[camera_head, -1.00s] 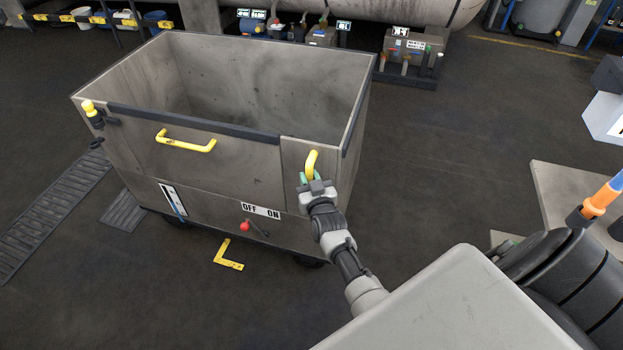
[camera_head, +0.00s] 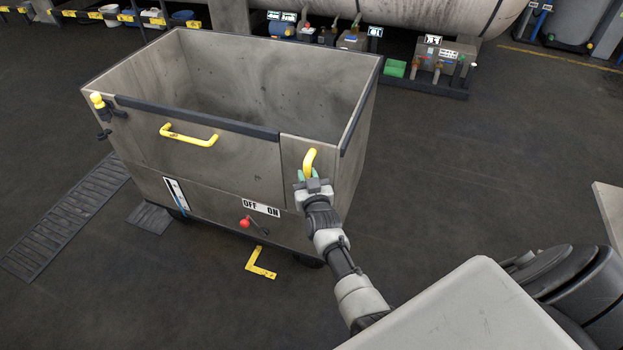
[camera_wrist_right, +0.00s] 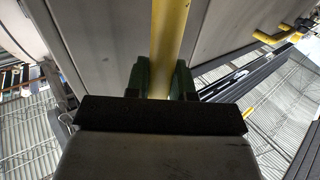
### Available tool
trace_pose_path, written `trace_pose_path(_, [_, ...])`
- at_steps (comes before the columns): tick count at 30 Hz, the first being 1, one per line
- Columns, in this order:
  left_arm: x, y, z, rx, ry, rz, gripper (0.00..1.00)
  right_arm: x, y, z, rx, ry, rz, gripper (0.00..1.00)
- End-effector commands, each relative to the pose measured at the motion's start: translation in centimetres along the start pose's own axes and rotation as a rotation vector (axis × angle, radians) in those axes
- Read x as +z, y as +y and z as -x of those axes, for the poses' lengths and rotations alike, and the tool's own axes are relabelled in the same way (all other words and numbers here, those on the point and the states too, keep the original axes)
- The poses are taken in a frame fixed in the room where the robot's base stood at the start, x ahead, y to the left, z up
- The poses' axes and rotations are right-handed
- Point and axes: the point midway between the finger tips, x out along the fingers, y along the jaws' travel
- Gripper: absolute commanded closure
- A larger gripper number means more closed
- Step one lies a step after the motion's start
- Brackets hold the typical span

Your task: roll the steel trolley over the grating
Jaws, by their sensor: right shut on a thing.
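The steel trolley (camera_head: 220,165) is a large open grey bin with a dark rim, standing on the floor in the head view. It has a yellow handle (camera_head: 190,136) on its front and a yellow handle (camera_head: 310,160) near its right front corner. My right gripper (camera_head: 308,176) is shut on that right handle. In the right wrist view the handle (camera_wrist_right: 170,45) runs between the green fingers of the gripper (camera_wrist_right: 162,80). The grating (camera_head: 65,220) lies on the floor left of the trolley, with a smaller piece (camera_head: 150,217) by its front wheel. My left gripper is not in view.
A yellow L-shaped floor mark (camera_head: 260,264) lies in front of the trolley. Valve boxes (camera_head: 445,60) and a large horizontal tank (camera_head: 400,12) stand behind it. A pale slab edge (camera_head: 610,205) shows at the right. The floor right of the trolley is clear.

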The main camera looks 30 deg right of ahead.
Motion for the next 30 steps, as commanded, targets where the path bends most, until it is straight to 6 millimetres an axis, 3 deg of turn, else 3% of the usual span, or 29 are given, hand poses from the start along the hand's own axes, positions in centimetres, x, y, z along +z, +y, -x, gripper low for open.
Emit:
trace_pose_path(20, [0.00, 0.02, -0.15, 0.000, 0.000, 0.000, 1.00, 0.12, -0.55, -0.23, -0.002, -0.003, 0.000, 1.00])
trace_pose_path(21, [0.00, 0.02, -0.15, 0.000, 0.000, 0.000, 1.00, 0.11, -0.56, -0.24, -0.002, -0.003, 0.000, 0.72])
trace_pose_path(24, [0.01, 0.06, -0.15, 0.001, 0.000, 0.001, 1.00, 0.10, -0.51, -0.24, -0.001, -0.003, 0.000, 0.57])
trace_pose_path(25, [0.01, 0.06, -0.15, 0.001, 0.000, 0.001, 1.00, 0.10, -0.49, -0.24, -0.001, -0.003, 0.000, 0.52])
trace_pose_path(30, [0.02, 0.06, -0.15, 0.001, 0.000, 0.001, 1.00, 0.12, -0.37, -0.22, 0.001, -0.003, 0.001, 0.52])
